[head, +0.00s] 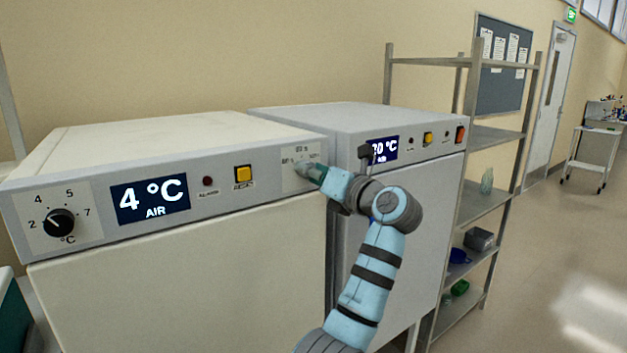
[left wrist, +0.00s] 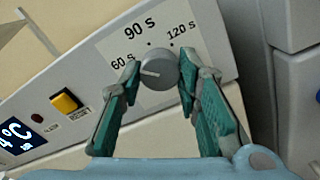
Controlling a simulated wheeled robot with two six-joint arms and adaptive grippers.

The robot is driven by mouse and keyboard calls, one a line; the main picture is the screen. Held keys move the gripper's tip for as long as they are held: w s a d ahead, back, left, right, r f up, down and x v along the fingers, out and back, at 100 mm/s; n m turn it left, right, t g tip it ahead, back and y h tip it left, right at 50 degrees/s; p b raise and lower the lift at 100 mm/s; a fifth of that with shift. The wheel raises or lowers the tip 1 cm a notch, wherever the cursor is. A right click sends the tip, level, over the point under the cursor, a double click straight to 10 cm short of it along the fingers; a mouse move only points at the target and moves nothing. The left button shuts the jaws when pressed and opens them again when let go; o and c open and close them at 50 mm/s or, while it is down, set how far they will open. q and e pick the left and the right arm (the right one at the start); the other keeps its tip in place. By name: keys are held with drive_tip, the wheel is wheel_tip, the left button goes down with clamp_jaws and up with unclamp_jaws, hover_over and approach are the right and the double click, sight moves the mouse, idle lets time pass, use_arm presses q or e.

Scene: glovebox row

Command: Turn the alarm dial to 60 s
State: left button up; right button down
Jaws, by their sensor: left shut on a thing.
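The alarm dial is a round grey knob (left wrist: 158,70) on a white label plate printed 60 s (left wrist: 122,62), 90 s (left wrist: 140,28) and 120 s (left wrist: 181,34). In the left wrist view its white pointer line points left, toward the 60 s side; I cannot tell if it is exactly on the mark. My left gripper (left wrist: 157,77) has its green fingers shut on the knob's two sides. In the head view the left gripper (head: 312,172) is at the right end of the 4 °C unit's panel and partly hides the dial. My right gripper is not in view.
The same panel carries a black temperature knob (head: 59,222), a 4 °C display (head: 149,198), a red alarm lamp (head: 207,181) and a yellow button (head: 243,173). A second unit (head: 420,165) stands close on the right, then a metal shelf rack (head: 490,135). Open floor lies beyond.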

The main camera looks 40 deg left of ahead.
use_arm(q)
drive_tip(key=shift+n+b, duration=0.5)
drive_tip(key=shift+n, duration=0.7)
drive_tip(key=o, duration=1.1)
drive_tip(key=shift+o, duration=0.2)
drive_tip(key=v, duration=1.2)
drive_tip(key=shift+a, duration=0.1)
